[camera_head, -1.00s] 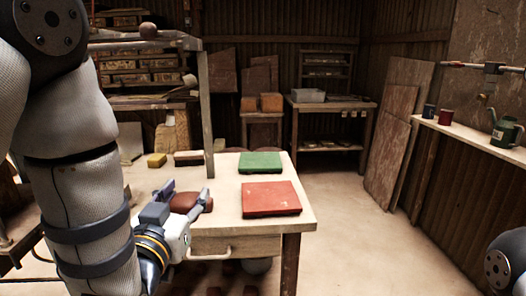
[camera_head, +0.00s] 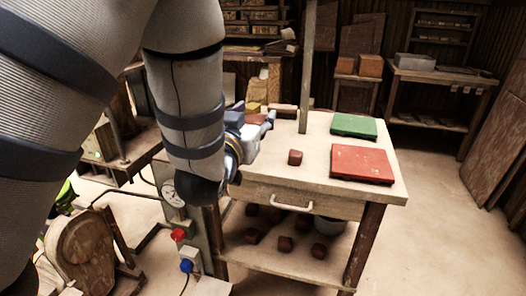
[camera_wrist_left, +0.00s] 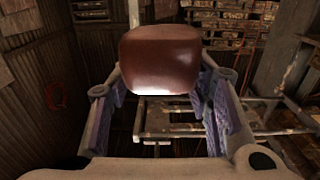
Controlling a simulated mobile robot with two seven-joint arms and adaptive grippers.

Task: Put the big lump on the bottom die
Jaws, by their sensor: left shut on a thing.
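The big lump (camera_wrist_left: 160,62), a reddish-brown rounded block, is held between the two fingers of my left gripper (camera_wrist_left: 160,100) in the left wrist view. In the head view my left gripper (camera_head: 268,120) is over the back left part of the wooden table; the lump is largely hidden by the gripper there. I cannot pick out the bottom die; my left arm covers much of the left side. My right gripper is not in view.
A smaller brown lump (camera_head: 295,157) lies on the table (camera_head: 265,168), left of a red slab (camera_head: 362,164) and a green slab (camera_head: 354,126). A wooden post rises behind. Several lumps lie on the lower shelf. A pressure gauge (camera_head: 172,193) and control buttons stand left of the table.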

